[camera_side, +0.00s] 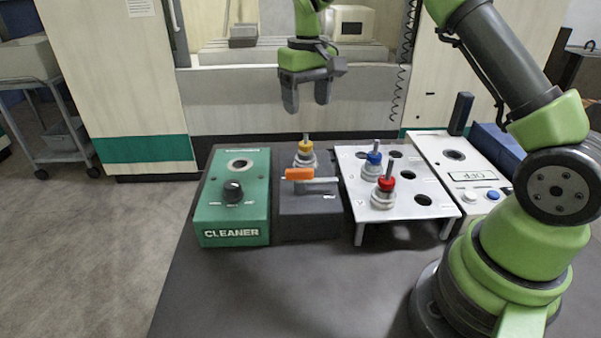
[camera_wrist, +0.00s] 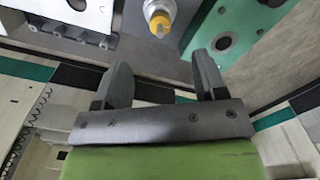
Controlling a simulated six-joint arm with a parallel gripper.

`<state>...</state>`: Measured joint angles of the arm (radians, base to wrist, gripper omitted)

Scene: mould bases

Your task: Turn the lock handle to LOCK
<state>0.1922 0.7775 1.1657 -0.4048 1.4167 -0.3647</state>
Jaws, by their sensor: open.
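The lock handle (camera_side: 299,174) is an orange grip on a metal lever, lying roughly level across the dark lock base (camera_side: 312,212) in the side view. A yellow-topped metal piece (camera_side: 305,156) stands upright behind the handle; it also shows at the top of the wrist view (camera_wrist: 160,22). My gripper (camera_side: 306,108) is open and empty, pointing down, above and behind the bases and apart from the handle. In the wrist view my gripper (camera_wrist: 161,75) shows two spread fingers with nothing between them. The orange handle is not visible in the wrist view.
The green CLEANER box (camera_side: 215,211) with a black knob stands left of the lock base. A white plate (camera_side: 400,210) on legs, holding a blue-topped piece (camera_side: 374,160) and a red-topped piece (camera_side: 385,186), stands right. A white switch box (camera_side: 468,175) is farther right. The front table is clear.

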